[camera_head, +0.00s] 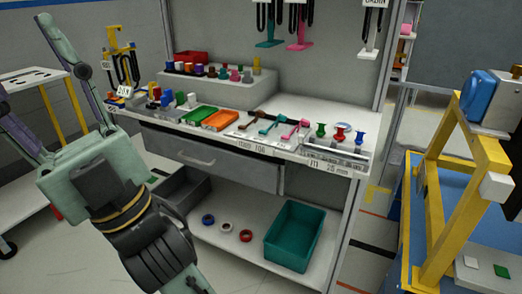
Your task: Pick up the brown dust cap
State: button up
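My gripper (25,80) is in the left foreground, well apart from the row. Its two fingers are spread wide with nothing visible between them; the left finger is partly cut off by the picture edge.
The grey step (235,90) holds the row and a red bin (190,57). In front are a green tray (198,117), an orange tray (220,120) and several coloured tools. Hanging tools are above. A yellow frame (433,205) stands right; a teal bin (295,235) sits below.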

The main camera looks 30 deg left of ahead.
aim_at(211, 74)
jog(key=i+j+u, duration=0.25)
jog(key=i+j, duration=0.2)
jog(key=i+j+u, duration=0.25)
jog(key=i, duration=0.2)
